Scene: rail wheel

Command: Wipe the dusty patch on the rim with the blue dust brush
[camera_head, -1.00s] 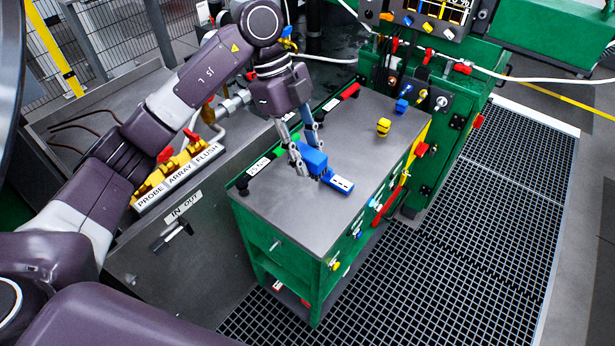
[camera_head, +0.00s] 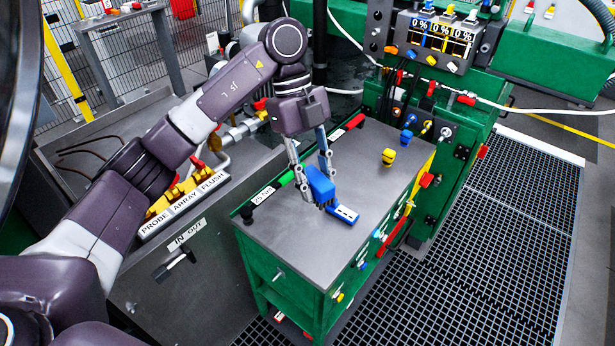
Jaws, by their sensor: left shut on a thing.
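The blue dust brush (camera_head: 321,184) is on the grey top of the green cart (camera_head: 300,240). Its blue handle stands up, and a flat blue part with a white strip lies at its lower right. My left gripper (camera_head: 316,190) reaches down from above and is shut on the brush handle, with a finger on either side. The brush seems to touch the cart top. A dark curved edge (camera_head: 18,110) at the far left may be part of the wheel; I cannot tell. No dusty patch shows. My right gripper is not in view.
A yellow knob-like object (camera_head: 388,157) and a blue one (camera_head: 405,138) stand toward the cart's far right. A panel with 0 % displays (camera_head: 432,38) stands behind. Black grating covers the floor at right.

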